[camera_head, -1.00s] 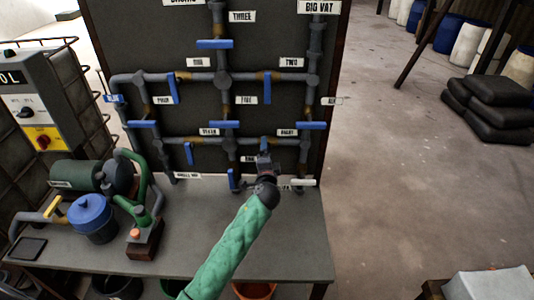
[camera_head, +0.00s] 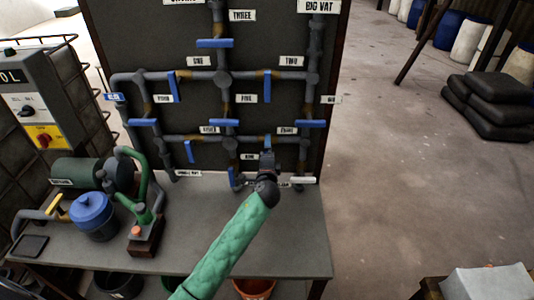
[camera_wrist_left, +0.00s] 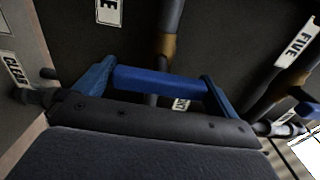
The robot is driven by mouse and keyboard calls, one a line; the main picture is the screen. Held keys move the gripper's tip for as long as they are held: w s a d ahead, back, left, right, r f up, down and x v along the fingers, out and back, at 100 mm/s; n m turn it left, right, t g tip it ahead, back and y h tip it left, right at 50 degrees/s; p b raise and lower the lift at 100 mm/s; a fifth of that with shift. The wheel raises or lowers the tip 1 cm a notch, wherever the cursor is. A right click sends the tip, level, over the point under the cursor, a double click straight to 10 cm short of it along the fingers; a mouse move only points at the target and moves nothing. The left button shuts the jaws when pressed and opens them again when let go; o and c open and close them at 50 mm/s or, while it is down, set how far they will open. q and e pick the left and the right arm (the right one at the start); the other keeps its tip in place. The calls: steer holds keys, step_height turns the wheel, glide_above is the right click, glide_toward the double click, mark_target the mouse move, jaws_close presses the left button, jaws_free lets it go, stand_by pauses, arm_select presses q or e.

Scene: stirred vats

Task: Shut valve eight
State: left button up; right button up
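The valve board (camera_head: 240,110) shows labelled pipes with blue lever handles. The label that seems to read eight (camera_head: 287,130) is small and blurred. Left of it, a blue handle (camera_head: 267,140) hangs upright across a level pipe. My left gripper (camera_head: 267,160) is at the lower end of this handle, partly hiding it. In the left wrist view, my gripper's two fingers (camera_wrist_left: 160,90) stand wide apart. A blue handle (camera_wrist_left: 155,82) spans the gap between them; whether they touch it is unclear. My right gripper is not in view.
Other blue handles (camera_head: 311,124) sit close around. A bench (camera_head: 240,240) under the board carries a green pump (camera_head: 75,174) and a blue-lidded pot (camera_head: 93,215). A control box (camera_head: 35,100) stands left.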

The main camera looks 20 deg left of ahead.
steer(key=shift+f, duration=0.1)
arm_select(q)
steer(key=shift+s+d+f, duration=0.1)
steer(key=shift+s+f, duration=0.05)
steer(key=shift+s, duration=0.1)
steer(key=b+v, duration=0.3)
steer(key=v, duration=0.4)
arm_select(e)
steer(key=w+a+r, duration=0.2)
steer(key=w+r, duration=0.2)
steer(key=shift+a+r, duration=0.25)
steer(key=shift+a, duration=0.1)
arm_select(q)
steer(key=shift+s+d, duration=0.1)
steer(key=shift+s, duration=0.05)
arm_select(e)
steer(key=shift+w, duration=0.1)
